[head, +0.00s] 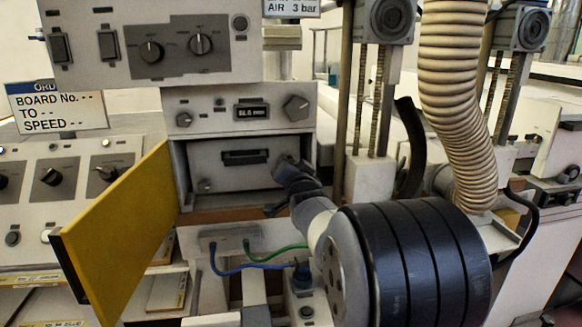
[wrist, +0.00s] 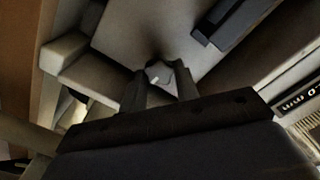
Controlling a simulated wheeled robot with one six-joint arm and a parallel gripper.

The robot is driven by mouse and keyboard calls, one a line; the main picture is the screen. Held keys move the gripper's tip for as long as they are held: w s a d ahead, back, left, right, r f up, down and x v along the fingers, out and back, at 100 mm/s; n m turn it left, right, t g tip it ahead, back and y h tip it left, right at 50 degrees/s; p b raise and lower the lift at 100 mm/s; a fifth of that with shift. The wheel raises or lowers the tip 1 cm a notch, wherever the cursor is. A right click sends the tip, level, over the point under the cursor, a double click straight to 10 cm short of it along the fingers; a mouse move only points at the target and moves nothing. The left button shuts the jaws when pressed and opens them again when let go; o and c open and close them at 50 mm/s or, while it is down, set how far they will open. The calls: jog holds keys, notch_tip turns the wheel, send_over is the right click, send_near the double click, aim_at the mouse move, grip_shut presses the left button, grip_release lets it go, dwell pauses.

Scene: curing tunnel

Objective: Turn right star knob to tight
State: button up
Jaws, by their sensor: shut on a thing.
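The right star knob (wrist: 160,74) is a small grey knob with a white mark, on the pale panel in the wrist view. My gripper (wrist: 161,86) is shut on it, with one finger on each side. In the head view my gripper (head: 283,166) reaches the right side of the recessed panel (head: 235,174) and hides the right knob there. A small left knob (head: 205,186) shows at the panel's lower left. A dark handle (head: 245,157) sits on the panel's upper part; it also shows in the wrist view (wrist: 228,22).
A yellow door (head: 120,235) stands open left of the recess. A control unit (head: 240,112) with a display is just above it. Blue (head: 250,267) and green (head: 275,247) hoses lie below. A ribbed hose (head: 455,100) hangs at the right, near my arm.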

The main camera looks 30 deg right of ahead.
jog(key=o, duration=1)
jog(key=shift+c, duration=0.2)
jog(key=v, duration=1)
jog(key=shift+s, duration=0.4)
jog(key=shift+w, duration=0.15)
jog(key=x, duration=1)
jog(key=shift+w, duration=0.3)
